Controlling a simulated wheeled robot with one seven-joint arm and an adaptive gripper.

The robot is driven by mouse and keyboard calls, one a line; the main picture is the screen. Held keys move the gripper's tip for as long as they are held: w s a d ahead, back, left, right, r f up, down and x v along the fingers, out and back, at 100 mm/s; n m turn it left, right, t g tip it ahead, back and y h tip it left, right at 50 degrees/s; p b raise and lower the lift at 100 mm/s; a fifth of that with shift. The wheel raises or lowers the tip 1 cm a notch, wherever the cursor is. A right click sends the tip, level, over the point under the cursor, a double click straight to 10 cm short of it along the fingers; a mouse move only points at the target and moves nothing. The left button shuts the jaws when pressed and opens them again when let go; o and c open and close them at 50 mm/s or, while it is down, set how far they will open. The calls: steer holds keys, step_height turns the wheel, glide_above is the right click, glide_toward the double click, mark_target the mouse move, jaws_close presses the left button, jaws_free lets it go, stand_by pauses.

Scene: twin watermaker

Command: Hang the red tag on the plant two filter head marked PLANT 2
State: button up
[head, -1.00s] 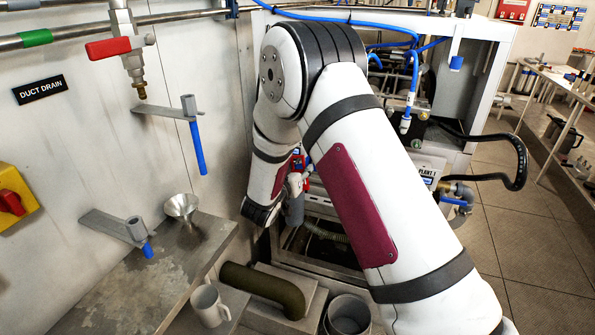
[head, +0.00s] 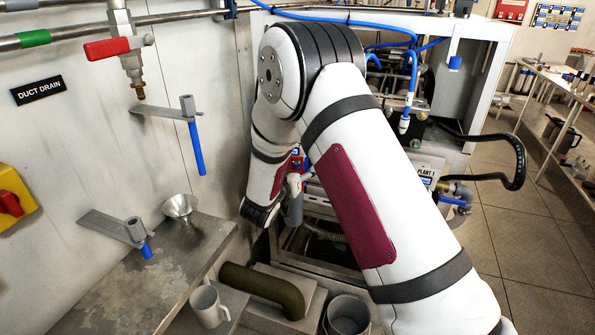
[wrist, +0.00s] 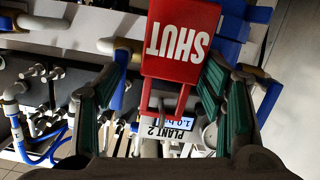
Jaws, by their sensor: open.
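The red tag (wrist: 180,40), printed SHUT and upside down in the wrist view, lies between the two green-padded fingers of my gripper (wrist: 166,62). The fingers are open, one on each side of the tag. A red loop (wrist: 165,98) extends from the tag toward a white label marked PLANT 2 (wrist: 180,134), beside a small lit display (wrist: 186,122). I cannot tell whether the loop is around anything on the filter head, which is mostly hidden. In the head view my arm covers most of this area, and the fingers are not clearly visible.
In the wrist view, pipes and blue hoses (wrist: 40,150) crowd the left, and a blue part (wrist: 232,30) is close on the right. In the head view, a steel bench (head: 150,285), a mug (head: 208,305) and a PLANT 1 unit (head: 428,172) surround my arm.

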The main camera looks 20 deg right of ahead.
steer(key=v, duration=1.1)
steer(key=s+a+r+n+g+y, duration=0.1)
steer(key=s+a+r+n+y, duration=0.15)
steer(key=r+y, duration=0.4)
steer(key=s+a+r+n+y, duration=0.15)
steer(key=s+r+y, duration=0.25)
steer(key=r, duration=0.5)
steer(key=s+d+g, duration=0.3)
steer(key=s+d, duration=0.1)
steer(key=s, duration=1)
steer(key=s+d+r+n+g+h, duration=0.1)
steer(key=s+d+g, duration=0.2)
steer(key=s, duration=1.1)
steer(key=shift+d+r+g, duration=0.15)
steer(key=shift+d+g, duration=0.15)
steer(key=shift+d, duration=0.85)
